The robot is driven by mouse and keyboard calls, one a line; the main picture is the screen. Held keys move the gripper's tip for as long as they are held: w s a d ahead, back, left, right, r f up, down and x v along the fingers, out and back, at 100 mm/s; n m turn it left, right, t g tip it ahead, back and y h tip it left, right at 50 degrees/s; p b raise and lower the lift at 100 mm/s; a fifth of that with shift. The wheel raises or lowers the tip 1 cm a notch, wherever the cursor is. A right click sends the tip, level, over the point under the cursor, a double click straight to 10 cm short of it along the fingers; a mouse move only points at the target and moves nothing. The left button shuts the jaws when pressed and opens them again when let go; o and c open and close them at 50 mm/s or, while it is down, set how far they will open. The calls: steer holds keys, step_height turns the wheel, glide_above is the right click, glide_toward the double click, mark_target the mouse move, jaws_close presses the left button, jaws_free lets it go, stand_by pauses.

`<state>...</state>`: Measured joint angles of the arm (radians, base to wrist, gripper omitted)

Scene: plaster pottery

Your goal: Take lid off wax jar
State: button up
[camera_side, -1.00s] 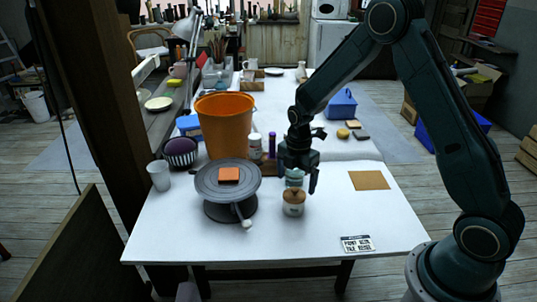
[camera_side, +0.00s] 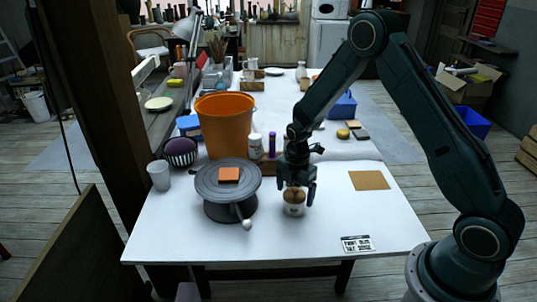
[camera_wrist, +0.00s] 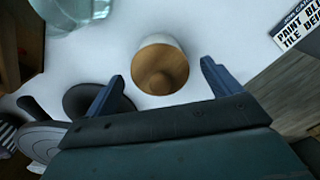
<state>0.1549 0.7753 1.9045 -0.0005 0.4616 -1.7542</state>
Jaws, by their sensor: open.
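The wax jar (camera_side: 294,209) is a small white pot standing upright on the white table. Its round brown wooden lid (camera_side: 294,194) with a knob is on top. In the wrist view the lid (camera_wrist: 160,68) is seen from above, between and beyond the fingertips, with a sliver of the white jar (camera_wrist: 166,39) past its edge. My gripper (camera_side: 295,196) is open over the jar, its fingers either side of the lid in the side view. In the wrist view my gripper (camera_wrist: 160,82) is open and empty; contact with the lid cannot be told.
A grey turntable (camera_side: 215,181) with an orange block (camera_side: 229,174) and a pale-tipped tool (camera_side: 244,218) stands left of the jar. An orange bucket (camera_side: 225,125) is behind. A printed card (camera_side: 357,244) and a cork mat (camera_side: 369,180) lie right. The front table is clear.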

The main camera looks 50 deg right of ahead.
mark_target(295, 189)
steer(key=c, duration=1.1)
steer(key=shift+o, duration=0.2)
steer(key=shift+r, duration=0.2)
step_height(295, 189, up, 20)
steer(key=shift+f, duration=0.2)
